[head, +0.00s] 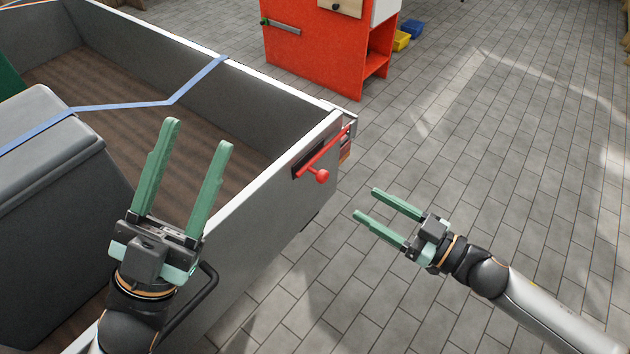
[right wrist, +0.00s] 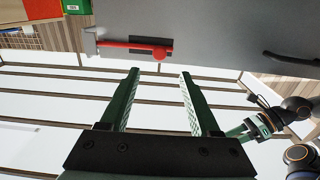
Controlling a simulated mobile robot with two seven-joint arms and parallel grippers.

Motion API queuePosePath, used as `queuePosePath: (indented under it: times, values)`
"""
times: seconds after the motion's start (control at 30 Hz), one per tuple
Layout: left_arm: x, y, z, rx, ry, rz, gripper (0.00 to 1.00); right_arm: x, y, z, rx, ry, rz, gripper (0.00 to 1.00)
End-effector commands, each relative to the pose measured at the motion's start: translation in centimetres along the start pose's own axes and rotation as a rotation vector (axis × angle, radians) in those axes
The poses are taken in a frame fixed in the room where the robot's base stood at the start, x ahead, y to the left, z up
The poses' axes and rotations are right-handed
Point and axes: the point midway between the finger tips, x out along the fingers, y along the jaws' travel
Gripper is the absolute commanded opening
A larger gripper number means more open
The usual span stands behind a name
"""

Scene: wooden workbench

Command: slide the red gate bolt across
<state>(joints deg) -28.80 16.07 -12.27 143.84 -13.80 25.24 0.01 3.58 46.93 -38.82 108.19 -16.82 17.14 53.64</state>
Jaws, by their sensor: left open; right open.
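The red gate bolt (head: 322,155) is a red bar with a round knob, mounted near the corner of the grey trailer gate (head: 268,226) in the head view. It also shows in the right wrist view (right wrist: 135,46), lying along a dark plate, above and beyond the fingertips. My right gripper (head: 366,202) is open and empty, to the right of the bolt and apart from it. Its fingers show in the right wrist view (right wrist: 160,75). My left gripper (head: 198,134) is open and empty, over the trailer edge, left of the bolt.
A grey box (head: 50,140) and a blue strap (head: 130,105) are in the trailer bed. A black handle (head: 208,290) is on the gate below my left gripper. A red cabinet (head: 315,45) stands behind. The paved floor (head: 500,150) at right is clear.

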Motion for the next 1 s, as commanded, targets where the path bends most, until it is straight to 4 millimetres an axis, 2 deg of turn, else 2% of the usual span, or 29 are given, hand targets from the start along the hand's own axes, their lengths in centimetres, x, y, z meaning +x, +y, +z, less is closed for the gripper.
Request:
queuePosePath:
  times: [0.17, 0.63, 0.8, 1.0]
  values:
    - [-0.2, 0.1, 0.2, -0.005, 0.001, 0.001, 0.52, 2.0, 0.0, -0.2, -0.002, 0.005, -0.002, 0.63]
    - [-1.3, 0.8, 1.3, -0.028, -0.004, 0.002, 0.52, 10.3, 0.0, -0.1, -0.001, 0.004, 0.001, 0.63]
    - [-1.4, 0.9, 1.5, -0.034, -0.005, 0.000, 0.52, 11.9, 0.0, -0.1, -0.001, 0.003, 0.001, 0.63]
    - [-1.5, 0.9, 1.5, -0.038, -0.006, 0.000, 0.52, 12.3, 0.0, -0.1, 0.000, 0.000, 0.002, 0.63]
